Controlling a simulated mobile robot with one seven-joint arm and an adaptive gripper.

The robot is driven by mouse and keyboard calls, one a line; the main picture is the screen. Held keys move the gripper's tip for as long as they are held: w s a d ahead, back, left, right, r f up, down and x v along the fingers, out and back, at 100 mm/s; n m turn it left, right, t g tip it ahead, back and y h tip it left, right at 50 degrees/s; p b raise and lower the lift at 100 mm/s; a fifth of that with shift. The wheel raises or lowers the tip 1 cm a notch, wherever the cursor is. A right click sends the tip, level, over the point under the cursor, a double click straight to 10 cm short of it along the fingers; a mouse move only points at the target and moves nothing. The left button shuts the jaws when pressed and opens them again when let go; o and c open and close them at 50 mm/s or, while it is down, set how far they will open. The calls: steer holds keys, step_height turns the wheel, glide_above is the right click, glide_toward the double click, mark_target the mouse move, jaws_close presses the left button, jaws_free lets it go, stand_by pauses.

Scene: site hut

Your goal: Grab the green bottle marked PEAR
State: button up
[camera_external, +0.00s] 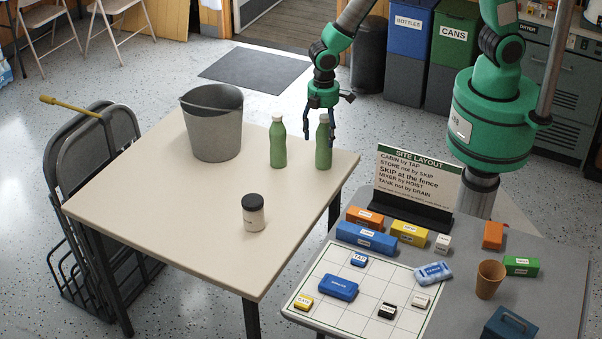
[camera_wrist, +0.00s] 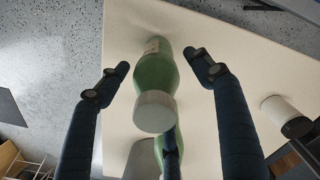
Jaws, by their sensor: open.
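Two green bottles with pale caps stand upright on the cream table. The left bottle (camera_external: 278,146) stands apart from my gripper. The right bottle (camera_external: 323,152) is directly below my gripper (camera_external: 319,134), with its cap near the fingers. In the wrist view, a green bottle (camera_wrist: 155,72) with a white cap lies between the spread fingers of my gripper (camera_wrist: 161,65), with a gap on each side. Part of another green bottle (camera_wrist: 184,152) shows below it. A pale label is partly visible on the nearer bottle, but I cannot read PEAR on either.
A grey bucket (camera_external: 213,135) stands left of the bottles. A pale jar (camera_external: 253,218) with a dark lid stands toward the table's front; it also shows in the wrist view (camera_wrist: 281,109). A second table (camera_external: 560,290) holds blocks, a sign (camera_external: 418,178) and a brown cup (camera_external: 489,280).

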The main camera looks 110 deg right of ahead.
mark_target(323, 145)
steer(key=shift+s+f+b, duration=0.1)
steer(key=shift+f+b, duration=0.5)
steer(key=shift+f, duration=2)
steer(key=shift+c, duration=0.2)
steer(key=c, duration=1.1)
